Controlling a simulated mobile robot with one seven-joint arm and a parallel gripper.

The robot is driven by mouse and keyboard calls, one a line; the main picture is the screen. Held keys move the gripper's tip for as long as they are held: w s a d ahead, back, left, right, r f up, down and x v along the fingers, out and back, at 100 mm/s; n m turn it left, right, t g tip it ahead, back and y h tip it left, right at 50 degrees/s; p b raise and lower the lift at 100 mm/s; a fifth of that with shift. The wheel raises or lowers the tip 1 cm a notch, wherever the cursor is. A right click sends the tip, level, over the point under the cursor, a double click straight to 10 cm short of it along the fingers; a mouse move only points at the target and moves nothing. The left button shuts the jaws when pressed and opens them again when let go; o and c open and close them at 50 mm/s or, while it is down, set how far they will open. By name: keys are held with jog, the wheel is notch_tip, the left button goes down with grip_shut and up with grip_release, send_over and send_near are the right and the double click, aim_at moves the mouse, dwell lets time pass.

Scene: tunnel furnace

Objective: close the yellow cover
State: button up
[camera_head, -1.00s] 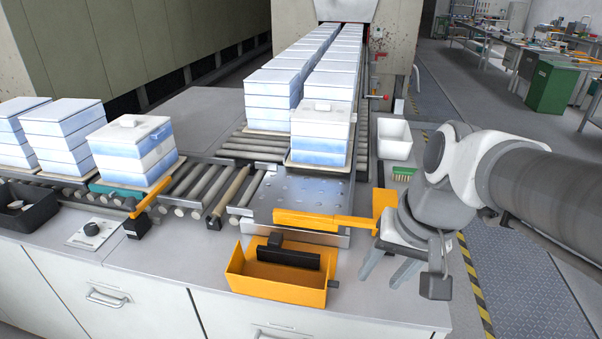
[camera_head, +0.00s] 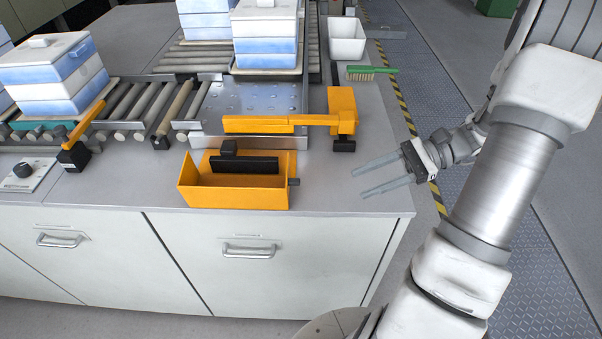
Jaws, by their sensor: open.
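A yellow-orange open-topped box (camera_head: 235,195) stands at the counter's front edge, with a raised back panel and a black bar with a block (camera_head: 245,165) inside it. I cannot tell for sure which part is the cover; the panel at the back (camera_head: 283,158) stands up and the box is open. A small grey knob sits at its right side. My gripper (camera_head: 361,183) is open and empty, to the right of the box and apart from it, above the counter's right end. Its two grey fingers point left.
A yellow bar with an upright yellow block (camera_head: 342,110) lies behind the box, before a metal plate (camera_head: 250,100). A white bin (camera_head: 347,40) and green brush (camera_head: 372,71) sit behind. Stacked blue-white boxes (camera_head: 267,38) stand on rollers. Counter between gripper and box is clear.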

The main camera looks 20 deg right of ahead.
jog(key=d+f+m+t+y, duration=0.2)
jog(key=d+t, duration=0.1)
jog(key=d+f+m+t+y+b, duration=0.1)
jog(key=d+f, duration=0.1)
jog(key=shift+w+d, duration=0.25)
jog(key=shift+w, duration=0.15)
jog(key=x, duration=1.7)
jog(key=shift+w+a+r+b, duration=0.15)
jog(key=shift+r+b, duration=0.1)
jog(key=shift+b, duration=0.1)
grip_shut()
